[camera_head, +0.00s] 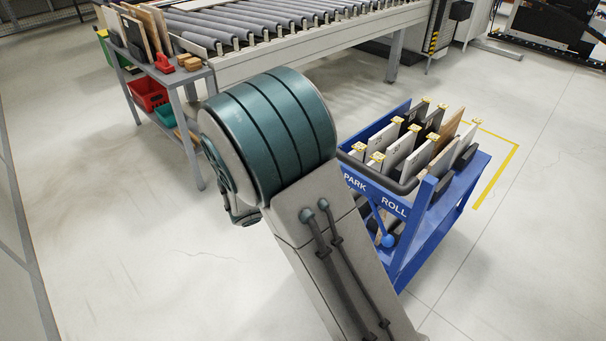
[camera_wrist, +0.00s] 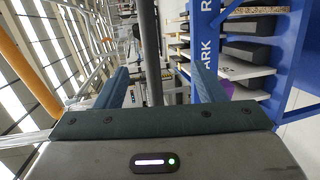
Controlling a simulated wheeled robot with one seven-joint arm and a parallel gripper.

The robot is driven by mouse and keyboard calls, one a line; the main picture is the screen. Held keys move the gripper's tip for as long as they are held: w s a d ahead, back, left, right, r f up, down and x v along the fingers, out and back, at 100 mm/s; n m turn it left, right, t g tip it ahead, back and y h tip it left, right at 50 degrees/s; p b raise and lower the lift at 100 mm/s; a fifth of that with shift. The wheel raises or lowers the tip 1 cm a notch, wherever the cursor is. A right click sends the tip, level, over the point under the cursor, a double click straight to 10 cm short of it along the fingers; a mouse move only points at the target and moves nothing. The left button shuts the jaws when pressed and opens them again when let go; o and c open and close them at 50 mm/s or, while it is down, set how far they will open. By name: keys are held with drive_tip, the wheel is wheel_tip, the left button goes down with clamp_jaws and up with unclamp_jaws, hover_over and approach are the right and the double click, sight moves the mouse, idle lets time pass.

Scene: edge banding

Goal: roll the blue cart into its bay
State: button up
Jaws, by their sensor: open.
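The blue cart (camera_head: 425,230) stands right of my arm in the head view, loaded with upright panels. Its front carries the words PARK and ROLL, with a blue ball knob (camera_head: 388,241) below them. A dark handle bar (camera_head: 408,187) runs along its near top edge. My gripper is hidden behind my arm in the head view. In the wrist view my gripper (camera_wrist: 160,88) is open, and the dark bar (camera_wrist: 150,45) shows between its fingers. I cannot tell how deep the bar sits. Yellow floor lines (camera_head: 497,178) show beyond the cart's far right side.
A roller conveyor (camera_head: 270,35) crosses the back. A grey side table (camera_head: 190,78) with panels and red and green bins stands at upper left. A machine cabinet (camera_head: 455,30) stands behind the cart. The floor at left and lower right is clear.

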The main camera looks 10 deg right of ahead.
drive_tip(key=w+a+n+t, duration=0.2)
drive_tip(key=w+a+t, duration=0.2)
drive_tip(key=a, duration=0.1)
drive_tip(key=x, duration=0.7)
drive_tip(key=b+x, duration=0.1)
drive_tip(key=x, duration=0.2)
drive_tip(key=shift+d+f, duration=0.3)
drive_tip(key=shift+d, duration=0.15)
drive_tip(key=shift+w+d+r, duration=0.15)
drive_tip(key=shift+w+d, duration=0.35)
drive_tip(key=shift+d, duration=0.05)
